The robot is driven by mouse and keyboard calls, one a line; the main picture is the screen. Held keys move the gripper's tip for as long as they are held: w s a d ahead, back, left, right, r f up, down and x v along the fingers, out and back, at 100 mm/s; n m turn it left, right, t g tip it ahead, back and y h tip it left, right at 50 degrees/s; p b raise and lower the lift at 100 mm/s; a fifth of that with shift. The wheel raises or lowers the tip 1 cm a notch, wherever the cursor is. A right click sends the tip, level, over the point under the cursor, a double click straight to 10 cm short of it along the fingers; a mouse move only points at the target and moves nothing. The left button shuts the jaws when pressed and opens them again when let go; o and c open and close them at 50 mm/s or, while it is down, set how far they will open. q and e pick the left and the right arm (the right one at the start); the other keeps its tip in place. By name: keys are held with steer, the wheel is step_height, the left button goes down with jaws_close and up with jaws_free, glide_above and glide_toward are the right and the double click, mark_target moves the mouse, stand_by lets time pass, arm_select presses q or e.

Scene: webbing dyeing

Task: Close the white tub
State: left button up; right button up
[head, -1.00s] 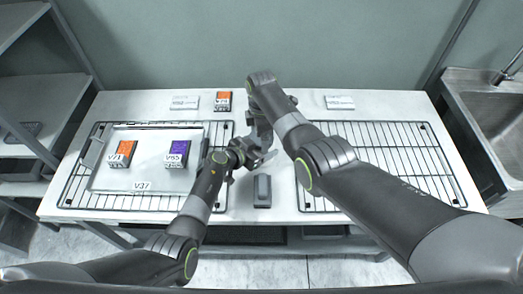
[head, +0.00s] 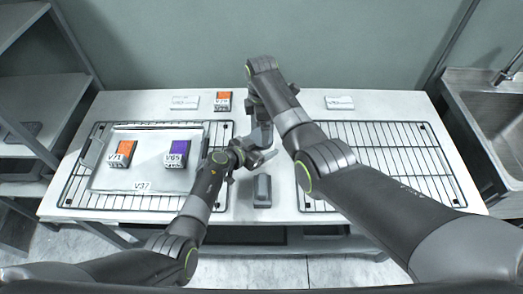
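I cannot make out a white tub in the head view; the middle of the table is partly hidden by my arms. My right gripper (head: 262,134) points down over the back middle of the table, largely hidden by its own wrist and arm. My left gripper (head: 262,158) is just in front of it, low over the middle, its fingers pointing right. The two grippers overlap in the picture, and I cannot tell whether they touch anything or how far their fingers are apart.
A metal tray (head: 143,186) on the left wire rack (head: 225,140) holds an orange-topped box (head: 122,152) and a purple-topped box (head: 177,152). Another orange-topped box (head: 223,101) stands behind. A dark grey block (head: 262,190) lies front middle. The right wire rack (head: 400,150) looks empty.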

mark_target(261, 148)
step_height(261, 148, up, 2)
steer(key=n, duration=0.4)
steer(key=shift+r+n, duration=0.75)
steer(key=shift+n, duration=0.65)
steer(key=shift+f, duration=4.05)
steer(key=c, duration=1)
steer(key=m, duration=0.6)
steer(key=shift+m, duration=0.4)
